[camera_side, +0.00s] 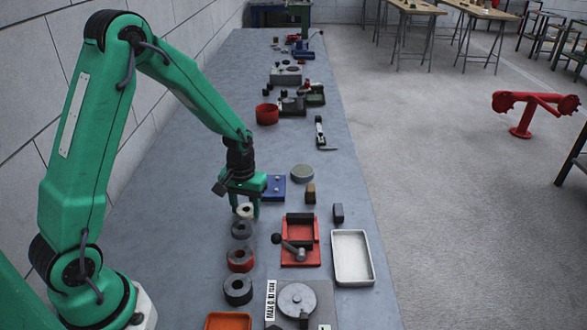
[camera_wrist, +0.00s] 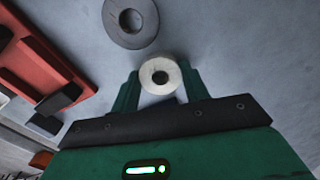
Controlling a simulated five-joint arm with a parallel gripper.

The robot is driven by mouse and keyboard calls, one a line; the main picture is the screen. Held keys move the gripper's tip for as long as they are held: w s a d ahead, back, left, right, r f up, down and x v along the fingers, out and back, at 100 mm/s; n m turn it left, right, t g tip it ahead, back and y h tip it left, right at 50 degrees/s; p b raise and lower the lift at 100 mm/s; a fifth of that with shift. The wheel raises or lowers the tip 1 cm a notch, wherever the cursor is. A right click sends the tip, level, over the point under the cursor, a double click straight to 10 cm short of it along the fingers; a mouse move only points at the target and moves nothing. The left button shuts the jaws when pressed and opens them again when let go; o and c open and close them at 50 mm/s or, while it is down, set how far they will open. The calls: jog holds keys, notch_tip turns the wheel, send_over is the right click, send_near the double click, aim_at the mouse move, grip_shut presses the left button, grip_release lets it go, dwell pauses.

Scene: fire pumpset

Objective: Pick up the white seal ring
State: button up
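The white seal ring (camera_side: 245,213) lies at the far end of a row of rings on the bench, below my gripper (camera_side: 246,208). In the wrist view the ring (camera_wrist: 160,90) sits between the tips of my gripper (camera_wrist: 160,72), one green finger on each side. The fingers are apart, and no clear grip on the ring shows. Whether either finger touches it is hard to tell. A grey ring (camera_wrist: 113,22) lies just beyond it in the wrist view and also shows in the side view (camera_side: 242,237).
A red and dark ring (camera_side: 240,266) and a dark ring (camera_side: 238,298) continue the row towards the camera. A red fixture (camera_side: 311,254) and white tray (camera_side: 353,280) are to the right. A blue block (camera_side: 274,194) stands close behind my gripper. Bare bench lies left.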

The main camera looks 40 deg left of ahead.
aim_at(247, 211)
jog(key=shift+r, duration=0.15)
jog(key=shift+r, duration=0.55)
jog(key=r, duration=0.3)
jog(key=shift+d+r, duration=0.1)
jog(key=shift+d, duration=0.25)
jog(key=s+d+r, duration=0.1)
jog(key=d+r, duration=0.1)
jog(key=d, duration=0.1)
jog(key=s+d+r, duration=0.1)
jog(key=d+r, duration=0.1)
jog(key=d, duration=0.1)
jog(key=s+d+r, duration=0.2)
jog(key=d, duration=0.2)
jog(key=shift+d+r, duration=0.1)
jog(key=shift+r, duration=0.1)
